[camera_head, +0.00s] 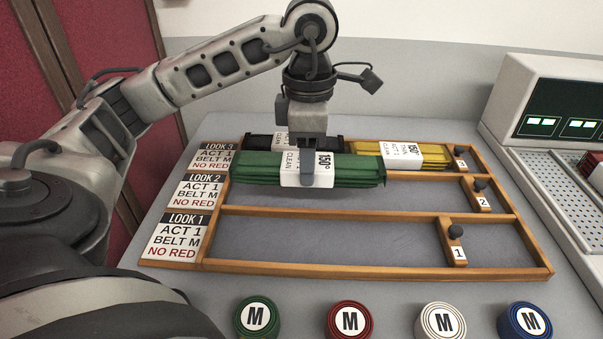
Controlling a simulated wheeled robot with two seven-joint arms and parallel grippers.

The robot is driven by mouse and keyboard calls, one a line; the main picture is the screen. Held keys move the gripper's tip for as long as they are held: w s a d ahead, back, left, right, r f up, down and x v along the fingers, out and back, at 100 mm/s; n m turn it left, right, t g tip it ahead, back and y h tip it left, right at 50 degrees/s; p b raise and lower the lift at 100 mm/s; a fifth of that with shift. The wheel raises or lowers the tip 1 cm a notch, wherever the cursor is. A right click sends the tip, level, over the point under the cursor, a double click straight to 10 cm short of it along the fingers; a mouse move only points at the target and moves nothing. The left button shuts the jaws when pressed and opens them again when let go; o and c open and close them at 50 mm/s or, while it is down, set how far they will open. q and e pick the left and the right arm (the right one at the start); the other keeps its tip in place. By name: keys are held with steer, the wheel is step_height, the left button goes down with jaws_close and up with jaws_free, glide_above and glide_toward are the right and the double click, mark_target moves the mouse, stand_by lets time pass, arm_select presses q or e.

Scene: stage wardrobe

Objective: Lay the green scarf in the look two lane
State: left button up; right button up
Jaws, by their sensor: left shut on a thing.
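The folded green scarf (345,170) has a white paper band and is gripped near its middle by my left gripper (311,165), which is shut on it. The scarf lies level across the picture and overlaps the rail between the look three and look two lanes. Whether it touches the rack is hard to tell. The look two lane (420,196), marked by the LOOK 2 card (199,191), shows bare grey floor in front of the scarf. My right gripper is not in view.
The look three lane holds a folded black scarf (258,142) and a folded yellow scarf (438,156). The look one lane (320,240) is empty. Knobbed wooden stops numbered 2 (481,196) and 1 (455,246) stand at right. Several M-marked rolls, including a green one (256,317), line the front.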

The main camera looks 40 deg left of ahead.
arm_select(q)
steer(key=shift+w+a+f, duration=0.15)
steer(key=shift+a+f, duration=0.3)
steer(key=shift+f, duration=0.05)
steer(key=shift+w+a+f, duration=0.15)
steer(key=shift+a+f, duration=0.25)
steer(key=shift+f, duration=0.1)
steer(key=f, duration=0.3)
steer(key=shift+a+f, duration=0.25)
steer(key=shift+f+b, duration=0.25)
steer(key=shift+b, duration=0.05)
steer(key=o, duration=0.7)
steer(key=shift+r, duration=0.1)
